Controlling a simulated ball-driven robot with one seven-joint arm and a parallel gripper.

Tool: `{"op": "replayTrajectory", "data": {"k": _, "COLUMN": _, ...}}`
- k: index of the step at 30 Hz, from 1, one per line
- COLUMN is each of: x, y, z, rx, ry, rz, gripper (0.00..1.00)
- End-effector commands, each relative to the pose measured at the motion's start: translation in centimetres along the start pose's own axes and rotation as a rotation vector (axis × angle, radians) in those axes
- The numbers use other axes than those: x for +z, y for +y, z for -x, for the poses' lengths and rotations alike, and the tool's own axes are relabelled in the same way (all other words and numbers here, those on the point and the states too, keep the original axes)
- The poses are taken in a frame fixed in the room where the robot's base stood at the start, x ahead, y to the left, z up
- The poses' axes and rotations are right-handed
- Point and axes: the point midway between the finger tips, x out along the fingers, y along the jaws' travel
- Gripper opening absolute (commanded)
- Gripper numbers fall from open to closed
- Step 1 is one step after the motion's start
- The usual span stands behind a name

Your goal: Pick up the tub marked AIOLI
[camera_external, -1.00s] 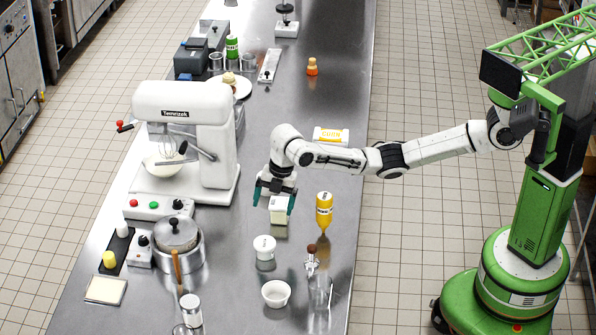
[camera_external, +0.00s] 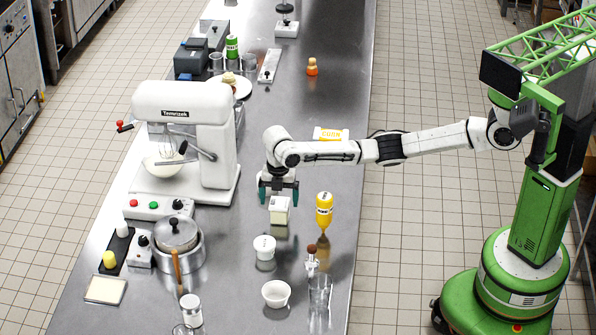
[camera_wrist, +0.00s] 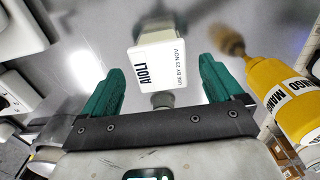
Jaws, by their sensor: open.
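The AIOLI tub (camera_external: 279,211) is a cream-white block-shaped container on the steel counter, right of the mixer. In the wrist view its white label (camera_wrist: 160,65) reads AIOLI with a use-by date, and it lies ahead between my fingers. My gripper (camera_external: 278,193) has teal fingers spread apart just above and behind the tub. In the wrist view my gripper (camera_wrist: 162,72) is open, with visible gaps on both sides of the tub. I see no contact.
A yellow MANGO bottle (camera_external: 324,211) stands close on the right, also in the wrist view (camera_wrist: 290,105). A round white tub (camera_external: 264,248) and a white bowl (camera_external: 276,294) stand nearer the camera. The stand mixer (camera_external: 210,140) is on the left.

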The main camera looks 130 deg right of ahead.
Motion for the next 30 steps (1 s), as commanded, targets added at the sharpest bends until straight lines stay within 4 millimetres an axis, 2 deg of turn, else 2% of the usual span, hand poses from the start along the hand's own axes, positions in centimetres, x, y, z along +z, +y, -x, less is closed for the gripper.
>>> {"op": "replayTrajectory", "data": {"k": 6, "x": 0.1, "y": -0.1, "z": -2.5, "rx": -0.001, "ry": 0.0, "rz": 0.0, "gripper": 0.94}}
{"op": "replayTrajectory", "data": {"k": 14, "x": 0.1, "y": 0.0, "z": -2.7, "rx": 0.0, "ry": 0.0, "rz": 0.0, "gripper": 0.94}}
{"op": "replayTrajectory", "data": {"k": 30, "x": 0.1, "y": 0.0, "z": -2.7, "rx": 0.001, "ry": 0.0, "rz": 0.0, "gripper": 0.43}}
